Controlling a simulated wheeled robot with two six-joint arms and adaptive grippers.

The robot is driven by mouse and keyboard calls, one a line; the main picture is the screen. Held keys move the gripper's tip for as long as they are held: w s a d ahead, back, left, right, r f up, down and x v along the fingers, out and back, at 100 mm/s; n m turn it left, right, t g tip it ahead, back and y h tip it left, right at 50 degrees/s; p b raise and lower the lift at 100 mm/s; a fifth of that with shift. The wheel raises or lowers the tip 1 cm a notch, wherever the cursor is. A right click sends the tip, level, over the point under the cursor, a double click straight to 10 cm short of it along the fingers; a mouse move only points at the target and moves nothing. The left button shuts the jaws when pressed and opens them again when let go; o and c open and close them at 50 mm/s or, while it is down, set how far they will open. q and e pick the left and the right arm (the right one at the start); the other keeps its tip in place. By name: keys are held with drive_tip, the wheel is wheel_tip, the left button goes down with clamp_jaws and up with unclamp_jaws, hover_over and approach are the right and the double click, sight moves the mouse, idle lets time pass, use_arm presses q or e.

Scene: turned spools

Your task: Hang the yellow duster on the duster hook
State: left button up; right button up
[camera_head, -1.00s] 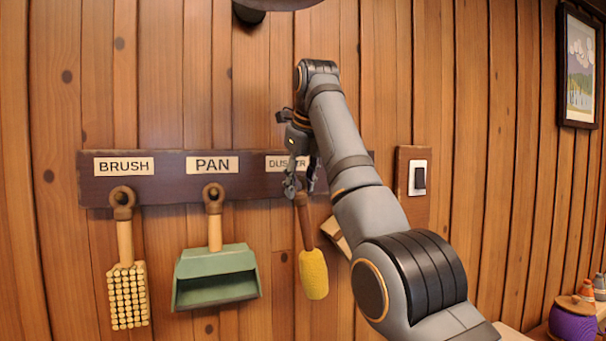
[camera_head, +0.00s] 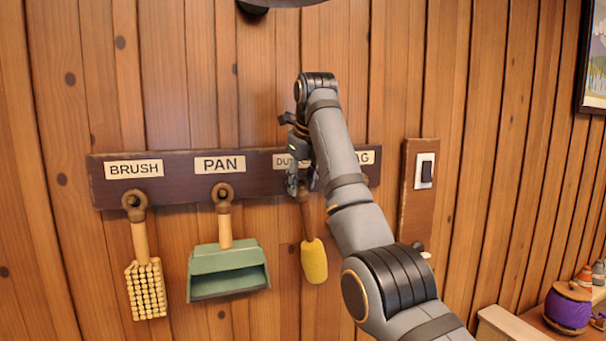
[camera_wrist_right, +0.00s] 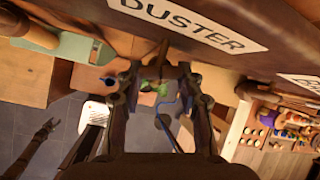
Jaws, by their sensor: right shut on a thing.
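The yellow duster (camera_head: 314,262) hangs almost upright, its yellow head down, in the head view. Its brown handle (camera_head: 307,222) runs up into my right gripper (camera_head: 303,186), which is shut on it in front of the dark board. The DUSTER label (camera_head: 284,160) is half covered by the gripper; the wrist view shows it whole (camera_wrist_right: 195,24). The duster hook is hidden behind the gripper and wrist, so I cannot tell whether the handle touches it. In the wrist view the fingers (camera_wrist_right: 160,95) straddle the middle, below the label.
The brush (camera_head: 146,285) and green pan (camera_head: 228,270) hang from the board (camera_head: 180,185) to the left. My right forearm covers part of a further label (camera_head: 368,157). A light switch (camera_head: 426,171) is to the right. A purple spool (camera_head: 568,306) stands at lower right.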

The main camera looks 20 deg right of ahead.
drive_tip(key=shift+w+f, duration=0.55)
drive_tip(key=shift+w, duration=0.15)
drive_tip(key=o, duration=1.2)
drive_tip(key=shift+o, duration=0.2)
drive_tip(key=shift+s, duration=0.1)
drive_tip(key=shift+r, duration=0.1)
drive_tip(key=v, duration=0.7)
drive_tip(key=shift+s+r, duration=0.2)
